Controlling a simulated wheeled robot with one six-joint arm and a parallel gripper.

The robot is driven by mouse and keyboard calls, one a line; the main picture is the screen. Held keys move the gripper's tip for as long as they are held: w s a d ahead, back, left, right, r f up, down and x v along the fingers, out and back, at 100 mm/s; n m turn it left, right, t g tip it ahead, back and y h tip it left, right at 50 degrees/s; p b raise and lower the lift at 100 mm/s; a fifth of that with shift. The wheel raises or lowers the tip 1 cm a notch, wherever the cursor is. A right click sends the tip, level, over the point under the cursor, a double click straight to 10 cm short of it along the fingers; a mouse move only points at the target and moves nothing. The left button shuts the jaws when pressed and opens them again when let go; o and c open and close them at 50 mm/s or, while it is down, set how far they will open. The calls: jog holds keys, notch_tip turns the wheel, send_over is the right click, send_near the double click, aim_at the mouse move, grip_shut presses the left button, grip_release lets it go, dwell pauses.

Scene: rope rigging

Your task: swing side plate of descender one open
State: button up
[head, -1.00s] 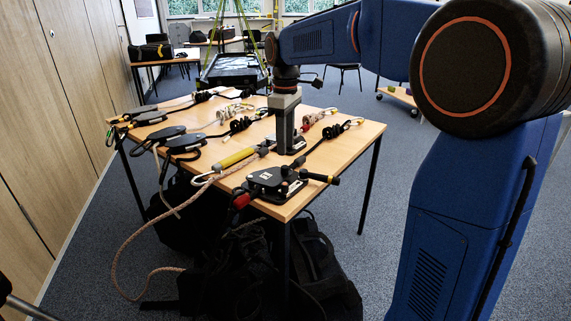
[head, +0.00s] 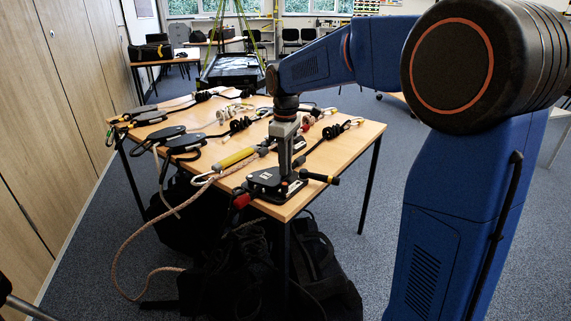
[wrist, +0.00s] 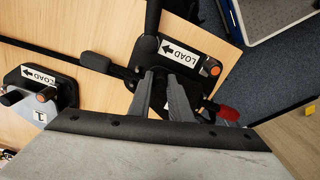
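A black descender (head: 268,180) with a red-ended lever lies at the table's front corner. In the wrist view this descender (wrist: 178,58) carries a white LOAD label with an arrow, and its red end shows at right. My gripper (head: 288,192) points down at it; in the wrist view its fingertips (wrist: 162,76) stand apart over its near edge, with nothing clearly between them. I cannot tell whether they touch it. Which is descender one is unclear; my fingers hide part of the first.
The wooden table (head: 340,135) holds several more rope devices (head: 182,142) on its left side and a yellow cylinder (head: 237,157). A rope (head: 122,245) hangs off the left edge. Black bags (head: 320,270) lie below.

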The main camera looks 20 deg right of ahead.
grip_shut()
jog(key=shift+w, duration=0.1)
jog(key=shift+w+n, duration=0.85)
jog(key=shift+n, duration=0.05)
jog(key=w+n, duration=0.2)
jog(key=w+a+n, duration=0.1)
jog(key=n, duration=0.1)
jog(key=w+n, duration=0.2)
jog(key=shift+w+a, duration=0.3)
jog(key=shift+a, duration=0.1)
jog(key=w+a+n, duration=0.1)
jog(key=n, duration=0.1)
jog(key=w+a+n, duration=0.1)
jog(key=a+n, duration=0.1)
jog(key=w+a+n, duration=0.1)
jog(key=w+n, duration=0.1)
jog(key=shift+a+n, duration=0.3)
jog(key=shift+w+a+n, duration=0.15)
jog(key=shift+a+n, duration=0.4)
jog(key=shift+n, duration=0.05)
jog(key=shift+w+a+n, duration=0.15)
jog(key=shift+a+n, duration=0.35)
jog(key=shift+n, duration=0.1)
jog(key=shift+w+a+n, duration=0.1)
jog(key=shift+a+n, duration=1)
jog(key=shift+n, duration=0.1)
